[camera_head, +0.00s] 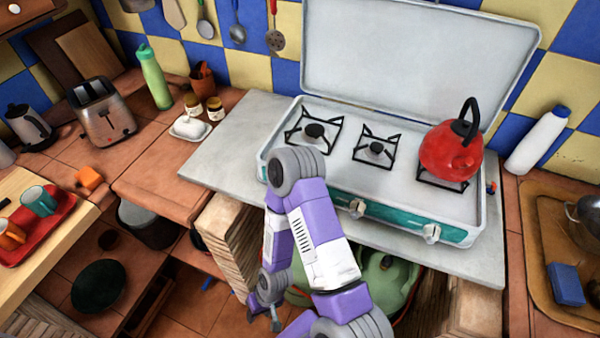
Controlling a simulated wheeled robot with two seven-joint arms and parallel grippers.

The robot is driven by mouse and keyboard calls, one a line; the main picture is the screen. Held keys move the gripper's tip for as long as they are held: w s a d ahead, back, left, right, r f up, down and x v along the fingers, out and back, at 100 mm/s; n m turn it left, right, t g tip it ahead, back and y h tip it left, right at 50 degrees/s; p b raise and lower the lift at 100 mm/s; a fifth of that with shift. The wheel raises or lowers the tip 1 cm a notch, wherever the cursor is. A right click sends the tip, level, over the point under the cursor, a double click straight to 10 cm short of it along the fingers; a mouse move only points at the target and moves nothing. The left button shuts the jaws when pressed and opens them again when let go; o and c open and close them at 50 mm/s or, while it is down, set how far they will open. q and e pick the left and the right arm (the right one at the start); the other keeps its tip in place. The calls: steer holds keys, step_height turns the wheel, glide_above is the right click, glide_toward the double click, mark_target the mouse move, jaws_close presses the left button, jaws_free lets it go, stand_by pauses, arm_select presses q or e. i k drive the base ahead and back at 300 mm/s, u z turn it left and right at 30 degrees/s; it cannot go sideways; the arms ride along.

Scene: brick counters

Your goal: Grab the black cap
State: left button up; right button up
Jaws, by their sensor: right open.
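No object is clearly a black cap. A dark round, lid-like disc (100,287) lies low at the lower left, below the counter; I cannot tell whether it is the cap. My right arm rises from the bottom centre and bends back down. My right gripper (264,314) hangs low in front of the stove counter, open, with nothing visible between its fingers. It is well to the right of the dark disc. My left gripper is not in view.
The stove (395,200) carries a red kettle (450,150). A green gas bottle (385,285) stands below, partly hidden by my arm. A dark pot (148,222) sits under the left counter. A red tray (35,240) with cups is far left.

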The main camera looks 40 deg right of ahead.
mark_target(386, 261)
steer(key=z, duration=0.25)
steer(key=k, duration=0.8)
steer(key=z, duration=0.85)
steer(key=i, duration=0.4)
steer(key=u, duration=0.05)
